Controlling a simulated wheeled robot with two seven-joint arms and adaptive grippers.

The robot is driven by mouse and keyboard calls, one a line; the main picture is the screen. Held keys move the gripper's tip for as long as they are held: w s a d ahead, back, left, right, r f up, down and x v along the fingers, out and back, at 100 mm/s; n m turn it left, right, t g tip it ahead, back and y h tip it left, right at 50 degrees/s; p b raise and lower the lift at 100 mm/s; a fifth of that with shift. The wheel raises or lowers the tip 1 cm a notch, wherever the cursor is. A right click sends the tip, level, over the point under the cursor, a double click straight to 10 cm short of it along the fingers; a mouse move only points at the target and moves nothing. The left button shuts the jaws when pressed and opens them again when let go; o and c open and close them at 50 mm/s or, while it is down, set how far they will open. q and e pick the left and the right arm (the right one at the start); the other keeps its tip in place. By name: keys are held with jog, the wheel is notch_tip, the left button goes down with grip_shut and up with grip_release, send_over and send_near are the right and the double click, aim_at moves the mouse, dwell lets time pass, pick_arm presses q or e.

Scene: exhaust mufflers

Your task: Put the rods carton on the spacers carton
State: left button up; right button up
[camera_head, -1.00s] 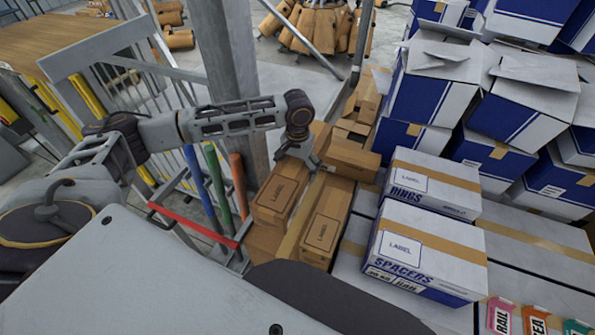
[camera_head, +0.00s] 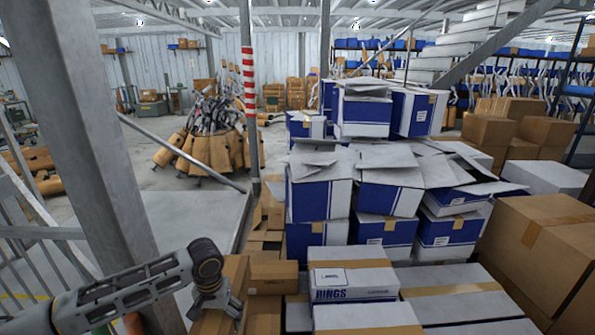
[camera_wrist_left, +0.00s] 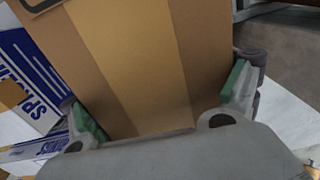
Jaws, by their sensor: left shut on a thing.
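My left gripper (camera_head: 222,304) is low in the head view, beside brown cartons. In the left wrist view the left gripper (camera_wrist_left: 160,100) is shut on a brown carton (camera_wrist_left: 150,55) with a tan tape band, between its green pads. The carton's name is not readable, so I cannot confirm that it is the rods carton. The white-and-blue spacers carton (camera_wrist_left: 32,80) shows partly at the left of the wrist view. In the head view the spacers carton's top (camera_head: 368,319) is cut by the bottom edge, in front of the rings carton. My right gripper is out of view.
The rings carton (camera_head: 352,279) stands behind the spacers carton. Blue-and-white boxes with open flaps (camera_head: 388,190) are stacked behind it. Large brown boxes (camera_head: 540,250) stand at right. A grey post (camera_head: 95,130) rises close to my left arm.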

pick_arm(q)
jog(key=shift+s+d+f, duration=0.3)
jog(key=shift+d+f, duration=0.35)
jog(key=shift+s, duration=0.1)
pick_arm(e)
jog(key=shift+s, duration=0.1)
